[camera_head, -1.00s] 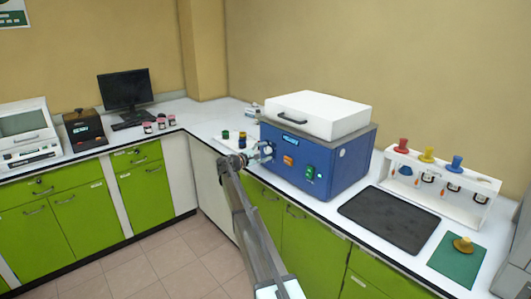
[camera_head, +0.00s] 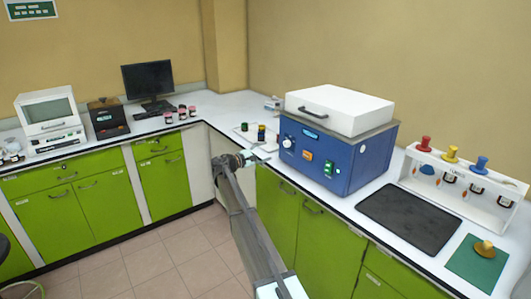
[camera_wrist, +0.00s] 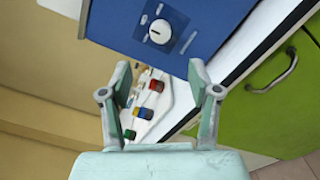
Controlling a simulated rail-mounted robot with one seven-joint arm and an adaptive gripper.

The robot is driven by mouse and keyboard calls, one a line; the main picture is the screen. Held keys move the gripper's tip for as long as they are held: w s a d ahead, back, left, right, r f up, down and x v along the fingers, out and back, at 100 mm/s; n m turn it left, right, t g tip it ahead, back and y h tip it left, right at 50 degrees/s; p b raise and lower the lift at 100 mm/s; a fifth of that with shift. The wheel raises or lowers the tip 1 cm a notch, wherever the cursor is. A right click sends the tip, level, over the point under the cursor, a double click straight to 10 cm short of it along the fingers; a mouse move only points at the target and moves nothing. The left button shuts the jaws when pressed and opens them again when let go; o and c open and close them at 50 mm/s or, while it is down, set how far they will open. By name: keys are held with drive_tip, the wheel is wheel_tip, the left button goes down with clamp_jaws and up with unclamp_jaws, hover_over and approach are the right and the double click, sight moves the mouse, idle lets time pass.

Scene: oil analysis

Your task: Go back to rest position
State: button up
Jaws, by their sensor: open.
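My gripper (camera_head: 252,156) is in front of the counter edge, left of the blue machine, at the end of my arm that rises from the bottom of the head view. In the wrist view my gripper (camera_wrist: 160,85) has its two fingers spread wide with nothing between them. Beyond the fingers are the blue machine (camera_wrist: 215,25) with its white round knob (camera_wrist: 160,31) and small bottles with coloured caps. The fingers appear apart from both.
The blue machine (camera_head: 340,160) with a white lid stands on the counter. A black mat (camera_head: 410,220), a rack with coloured stoppers (camera_head: 470,185) and a green mat (camera_head: 470,262) lie to its right. A monitor (camera_head: 147,80) stands at the back left. The tiled floor is open.

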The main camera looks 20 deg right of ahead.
drive_tip(key=s+a+f+m+g+y, duration=0.2)
drive_tip(key=s+a+f+y, duration=0.15)
drive_tip(key=s+f, duration=0.8)
drive_tip(key=s+a+f+m+g+y, duration=0.15)
drive_tip(key=s+f+y, duration=0.25)
drive_tip(key=s+f, duration=0.75)
drive_tip(key=s+a+f+m+g+y, duration=0.25)
drive_tip(key=s+f, duration=0.55)
drive_tip(key=f, duration=0.8)
drive_tip(key=s+a+f+m+g+y, duration=0.1)
drive_tip(key=s+a+f+y, duration=0.3)
drive_tip(key=s, duration=0.6)
drive_tip(key=s+a+f+m+g, duration=0.1)
drive_tip(key=s+a+f, duration=0.1)
drive_tip(key=s+f, duration=0.6)
drive_tip(key=s+a+f+g+y, duration=0.1)
drive_tip(key=s+a+g, duration=0.1)
drive_tip(key=s, duration=1.3)
drive_tip(key=s+a+f+m+g+y, duration=0.1)
drive_tip(key=s+a+g+y, duration=0.1)
drive_tip(key=s, duration=1.2)
drive_tip(key=shift+s+a+m, duration=0.3)
drive_tip(key=shift+s+a, duration=0.1)
drive_tip(key=shift+a, duration=0.2)
